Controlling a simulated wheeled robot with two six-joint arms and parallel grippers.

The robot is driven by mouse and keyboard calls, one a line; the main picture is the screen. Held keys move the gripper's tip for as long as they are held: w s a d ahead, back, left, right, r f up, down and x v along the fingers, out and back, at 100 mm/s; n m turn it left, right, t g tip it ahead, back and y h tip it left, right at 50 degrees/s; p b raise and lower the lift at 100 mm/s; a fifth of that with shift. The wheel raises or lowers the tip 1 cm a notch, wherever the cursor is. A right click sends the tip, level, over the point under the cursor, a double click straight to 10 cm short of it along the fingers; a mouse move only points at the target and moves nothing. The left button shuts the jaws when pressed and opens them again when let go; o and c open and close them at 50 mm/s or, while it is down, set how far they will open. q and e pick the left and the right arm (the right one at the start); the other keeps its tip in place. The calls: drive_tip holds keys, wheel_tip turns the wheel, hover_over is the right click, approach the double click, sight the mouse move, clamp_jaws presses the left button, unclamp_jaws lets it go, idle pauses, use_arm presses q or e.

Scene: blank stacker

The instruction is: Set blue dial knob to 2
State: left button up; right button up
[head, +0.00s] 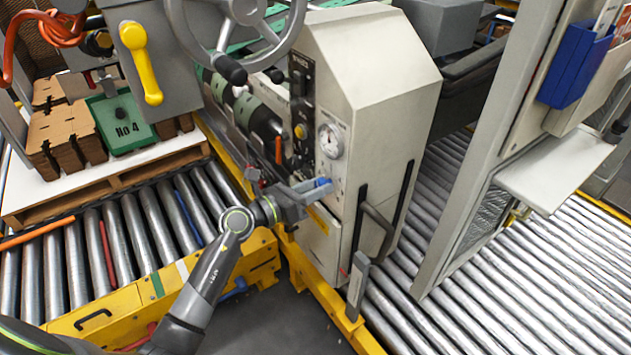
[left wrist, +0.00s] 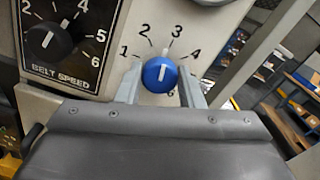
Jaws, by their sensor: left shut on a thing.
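The blue dial knob (left wrist: 160,75) sits on a pale panel with numbers printed around it. Its white line points up and slightly right, between 2 and 3. My left gripper (left wrist: 161,80) has one finger on each side of the knob and is shut on it. In the head view, my left gripper (head: 312,187) reaches the front of the beige machine (head: 365,75), and a bit of the blue knob (head: 323,182) shows at its fingertips. The lower part of the dial is partly hidden by the gripper. My right gripper is out of view.
A black belt speed knob (left wrist: 48,41) is close on the left of the blue knob. A round gauge (head: 331,140) is just above it. A grey handle (head: 377,228) sticks out lower right. A handwheel (head: 240,30) overhangs the upper left.

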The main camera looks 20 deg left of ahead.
use_arm(q)
drive_tip(key=shift+r+n+p, duration=0.25)
drive_tip(key=shift+n+p, duration=0.55)
drive_tip(key=shift+p, duration=0.05)
drive_tip(key=n+p, duration=0.3)
drive_tip(key=shift+f+n, duration=0.15)
drive_tip(key=shift+n, duration=0.15)
drive_tip(key=shift+f+n+p, duration=0.1)
drive_tip(key=shift+n+p, duration=0.5)
drive_tip(key=shift+p, duration=0.05)
drive_tip(key=o, duration=1)
drive_tip(key=shift+a, duration=0.1)
